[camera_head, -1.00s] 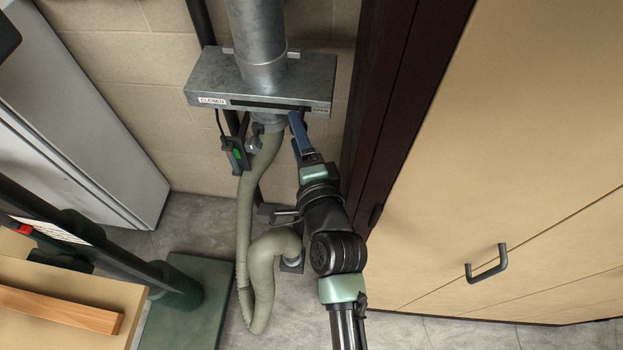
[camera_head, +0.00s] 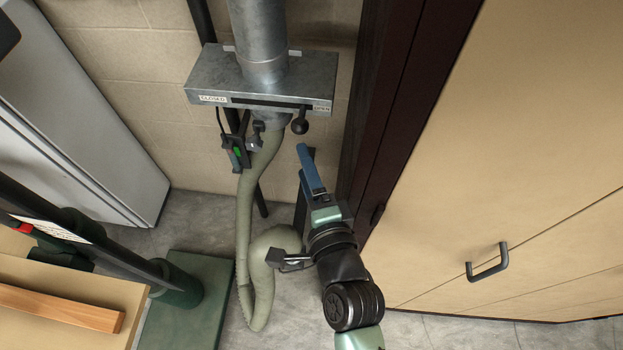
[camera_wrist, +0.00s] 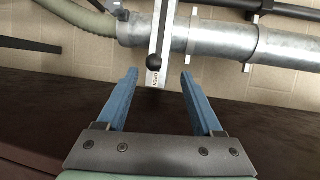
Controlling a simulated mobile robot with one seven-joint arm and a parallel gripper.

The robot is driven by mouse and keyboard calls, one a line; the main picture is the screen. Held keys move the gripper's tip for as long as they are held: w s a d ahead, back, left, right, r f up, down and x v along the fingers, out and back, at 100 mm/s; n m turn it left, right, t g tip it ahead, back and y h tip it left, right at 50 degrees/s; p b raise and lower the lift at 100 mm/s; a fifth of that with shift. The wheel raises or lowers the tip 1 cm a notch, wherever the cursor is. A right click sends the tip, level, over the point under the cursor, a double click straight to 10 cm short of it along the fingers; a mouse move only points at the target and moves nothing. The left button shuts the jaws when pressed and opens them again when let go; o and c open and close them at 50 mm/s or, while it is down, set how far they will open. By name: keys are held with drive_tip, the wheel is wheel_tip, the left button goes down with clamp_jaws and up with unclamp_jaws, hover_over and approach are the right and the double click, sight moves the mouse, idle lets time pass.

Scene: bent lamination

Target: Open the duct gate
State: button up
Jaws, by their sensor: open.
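The duct gate (camera_head: 225,82) is a grey metal box on the round duct (camera_head: 260,40), with a CLOSED label at its left end and an OPEN label at its right. Its dark ball knob (camera_head: 300,126) hangs from the slot near the OPEN end. In the wrist view the knob (camera_wrist: 154,61) lies ahead of my fingers, beside the OPEN label (camera_wrist: 154,80). My gripper (camera_head: 303,150) has blue fingers and is below the knob, apart from it. In the wrist view my gripper (camera_wrist: 159,75) is open and empty.
A green flexible hose (camera_head: 245,220) hangs below the gate. A tan cabinet (camera_head: 480,150) with a dark side panel stands close on the right. A light grey cabinet (camera_head: 75,110) and a green machine base (camera_head: 190,310) are on the left.

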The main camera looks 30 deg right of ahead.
drive_tip(key=v, duration=0.2)
drive_tip(key=shift+s+d+f, duration=0.15)
drive_tip(key=shift+s+d, duration=0.05)
drive_tip(key=shift+s, duration=0.25)
idle(0.4)
drive_tip(key=w+a+r+n+t+y, duration=0.1)
drive_tip(key=w+a+r+n+t, duration=0.15)
drive_tip(key=r, duration=0.55)
drive_tip(key=w+a+r+n+t+b, duration=0.15)
drive_tip(key=w+r+n, duration=0.25)
drive_tip(key=r, duration=0.4)
drive_tip(key=w+a+r+n+t+y+p, duration=0.1)
drive_tip(key=w+a+r+n, duration=0.25)
drive_tip(key=r, duration=0.45)
drive_tip(key=s+a+r+n+t, duration=0.2)
drive_tip(key=s+r+n, duration=0.1)
drive_tip(key=r, duration=0.6)
drive_tip(key=s+a+r+n+t, duration=0.2)
drive_tip(key=s+r+n, duration=0.1)
drive_tip(key=r, duration=0.6)
drive_tip(key=s+a+r+n+t+y+b, duration=0.1)
drive_tip(key=s+r+n, duration=0.3)
drive_tip(key=r, duration=0.4)
drive_tip(key=shift+a+r+t, duration=0.4)
drive_tip(key=shift+a+t, duration=0.1)
drive_tip(key=shift+t, duration=0.2)
